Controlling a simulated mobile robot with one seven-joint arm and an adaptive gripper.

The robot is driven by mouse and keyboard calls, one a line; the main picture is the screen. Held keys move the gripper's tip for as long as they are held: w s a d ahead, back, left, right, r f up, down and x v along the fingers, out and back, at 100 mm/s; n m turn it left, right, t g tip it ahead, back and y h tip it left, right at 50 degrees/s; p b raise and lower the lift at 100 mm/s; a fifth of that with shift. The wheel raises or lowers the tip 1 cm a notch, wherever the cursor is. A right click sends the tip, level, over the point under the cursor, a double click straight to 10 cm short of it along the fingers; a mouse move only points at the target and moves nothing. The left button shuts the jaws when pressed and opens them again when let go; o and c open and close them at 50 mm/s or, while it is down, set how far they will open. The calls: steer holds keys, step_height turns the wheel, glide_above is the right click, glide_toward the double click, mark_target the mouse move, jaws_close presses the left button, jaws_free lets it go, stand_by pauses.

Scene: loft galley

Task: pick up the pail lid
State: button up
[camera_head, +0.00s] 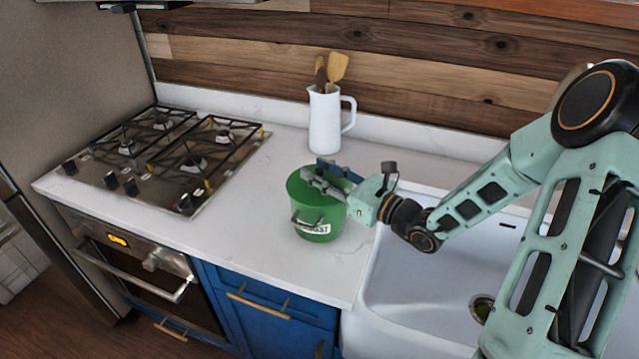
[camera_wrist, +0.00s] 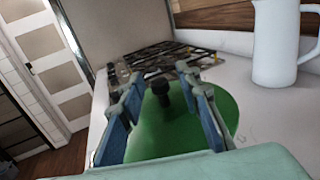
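The green pail (camera_head: 333,220) stands upright on the white counter, with a wire handle and a white label on its front. Its green lid (camera_head: 297,186) lies on top and shows in the wrist view as a green disc (camera_wrist: 215,103) with a dark knob (camera_wrist: 161,92) standing up from it. My gripper (camera_head: 316,174) is over the lid, reaching in from the right. In the wrist view its two blue-padded fingers (camera_wrist: 160,88) are spread apart, with the knob between them and gaps on both sides.
A white pitcher (camera_head: 325,125) with wooden utensils (camera_head: 338,68) stands behind the pail. A gas hob (camera_head: 165,150) is to the left, and a white sink (camera_head: 415,290) is to the right under my arm. The counter (camera_head: 225,220) in front of the hob and pail is clear.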

jaws_close()
steer(key=shift+r, duration=0.15)
